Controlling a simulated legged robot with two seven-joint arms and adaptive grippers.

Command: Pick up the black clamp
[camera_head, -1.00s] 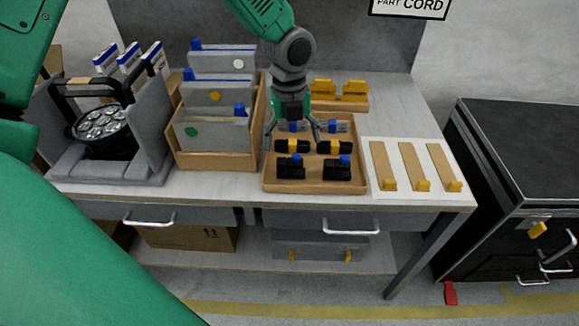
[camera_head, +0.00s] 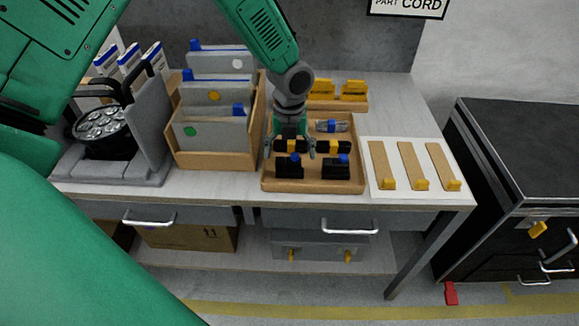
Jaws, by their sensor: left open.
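A wooden tray (camera_head: 350,184) on the bench holds small parts in rows. The middle row has two black pieces with yellow bands, a left one (camera_head: 292,147) and a right one (camera_head: 334,147). The front row has two black blocks with blue knobs, a left one (camera_head: 289,168) and a right one (camera_head: 337,170). I cannot tell which kind is the black clamp. My left gripper (camera_head: 290,145) points down, open, with its fingers around the left yellow-banded piece; contact is unclear. It hides the back-left part. My right gripper is out of view.
A wooden rack (camera_head: 215,162) with grey panels stands left of the tray. Further left is a grey holder (camera_head: 150,140) with a round black lamp (camera_head: 103,125). A white board (camera_head: 400,189) with wooden strips lies right, and yellow parts (camera_head: 352,90) stand behind the tray.

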